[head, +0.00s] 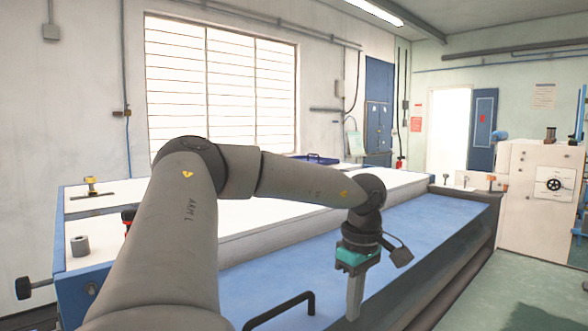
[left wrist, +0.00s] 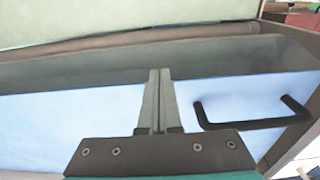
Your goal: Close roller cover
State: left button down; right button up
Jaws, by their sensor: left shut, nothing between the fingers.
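The roller cover appears to be the long blue panel (head: 420,219) running along the front of the machine. A black bar handle (head: 281,312) stands on its near part, at the bottom of the head view. In the left wrist view the blue cover (left wrist: 60,118) carries the handle (left wrist: 250,122) to the right of the fingers. My left gripper (head: 353,314) points down over the cover, to the right of the handle in the head view. Its fingers (left wrist: 160,74) are together, empty and apart from the handle. Whether the cover is fully shut is unclear. My right gripper is not visible.
A grey ledge and white table top (head: 250,212) lie behind the cover. A brown, roller-like strip (left wrist: 130,45) runs beyond the cover's grey edge in the wrist view. A cream machine cabinet (head: 530,205) stands at the right. Green floor (head: 470,300) is open in front.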

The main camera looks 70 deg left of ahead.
pick_arm(q)
jog(key=shift+f, duration=0.2)
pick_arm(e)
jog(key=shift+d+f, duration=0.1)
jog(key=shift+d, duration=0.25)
pick_arm(q)
jog(key=shift+r, duration=0.1)
jog(key=shift+r, duration=0.25)
jog(key=w+d+r+p, duration=0.2)
jog(key=d+r, duration=0.5)
jog(key=r, duration=0.3)
jog(key=shift+r, duration=0.25)
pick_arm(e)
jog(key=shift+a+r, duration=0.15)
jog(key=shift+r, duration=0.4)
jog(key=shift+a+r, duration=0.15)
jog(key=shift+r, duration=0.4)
